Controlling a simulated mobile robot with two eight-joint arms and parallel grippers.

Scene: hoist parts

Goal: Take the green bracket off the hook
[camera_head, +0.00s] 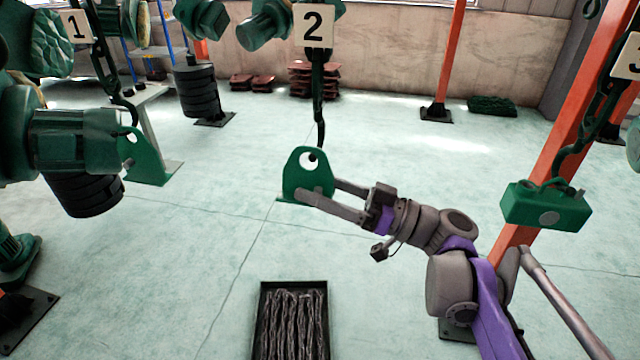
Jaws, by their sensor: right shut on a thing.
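A green bracket (296,171) with a round hole near its top is at the middle of the head view. The dark hook (319,135) hangs from the hoist numbered 2, and its lower end reaches the bracket's hole. I cannot tell whether the hook still bears the bracket. My right gripper (315,195) comes in from the right and is shut on the bracket's lower right part. My left gripper does not show.
Another green bracket (146,158) hangs at hoist 1 on the left. A green block (546,206) hangs at hoist 3 on the right, before an orange post (575,120). A black tray of chains (262,325) lies on the floor below. Open floor surrounds the middle.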

